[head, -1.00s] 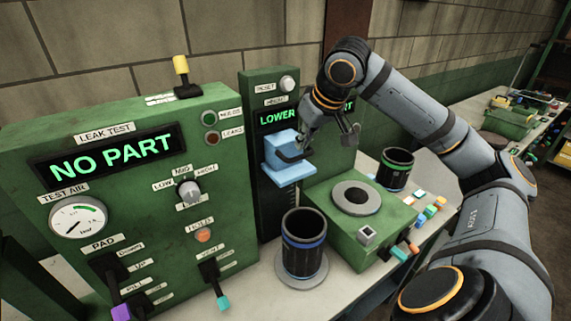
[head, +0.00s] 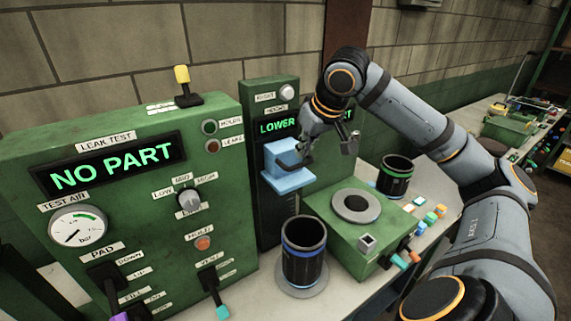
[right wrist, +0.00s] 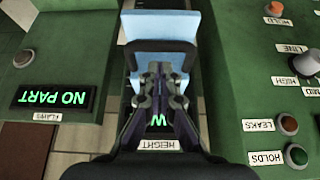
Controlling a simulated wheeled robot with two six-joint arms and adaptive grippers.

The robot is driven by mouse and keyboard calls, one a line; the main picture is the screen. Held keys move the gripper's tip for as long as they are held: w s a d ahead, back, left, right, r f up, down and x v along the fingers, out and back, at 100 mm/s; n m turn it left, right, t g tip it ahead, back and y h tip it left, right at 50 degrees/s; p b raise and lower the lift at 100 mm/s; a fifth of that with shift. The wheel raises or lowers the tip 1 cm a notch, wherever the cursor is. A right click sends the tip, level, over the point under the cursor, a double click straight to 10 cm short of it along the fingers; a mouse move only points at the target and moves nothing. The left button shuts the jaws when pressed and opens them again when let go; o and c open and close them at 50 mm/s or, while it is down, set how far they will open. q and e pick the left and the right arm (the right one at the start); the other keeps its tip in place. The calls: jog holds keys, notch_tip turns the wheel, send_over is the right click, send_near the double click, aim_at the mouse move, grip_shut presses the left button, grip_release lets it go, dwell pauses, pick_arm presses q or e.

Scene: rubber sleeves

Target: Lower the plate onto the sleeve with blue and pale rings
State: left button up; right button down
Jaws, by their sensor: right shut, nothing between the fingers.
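The light-blue plate (head: 288,182) with its block sits on the front of the green column, and it also shows in the right wrist view (right wrist: 160,24). A dark handle (right wrist: 189,50) stands out from it. The sleeve with a blue ring (head: 304,262) stands upright on a grey disc, lower than the plate and apart from it; a pale ring is hard to make out. My right gripper (right wrist: 161,72) is shut and empty, its fingertips at the handle; whether they touch it I cannot tell. My left gripper is out of view.
A green-ringed dark sleeve (head: 396,178) stands behind a green box with a grey round top (head: 356,206). The leak test panel (head: 140,210) reads NO PART. Small coloured blocks (head: 428,218) lie right.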

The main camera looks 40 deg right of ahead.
aim_at(302, 186)
notch_tip(302, 186, down, 15)
jog(key=b, duration=1.4)
jog(key=shift+r, duration=0.2)
dwell(0.8)
jog(key=shift+w, duration=0.1)
jog(key=r+p, duration=0.2)
jog(key=r, duration=0.1)
jog(key=shift+s+r+p, duration=0.1)
jog(key=shift+s+p, duration=0.1)
jog(key=shift+p, duration=0.1)
notch_tip(302, 186, up, 5)
jog(key=p, duration=0.5)
jog(key=shift+w, duration=0.1)
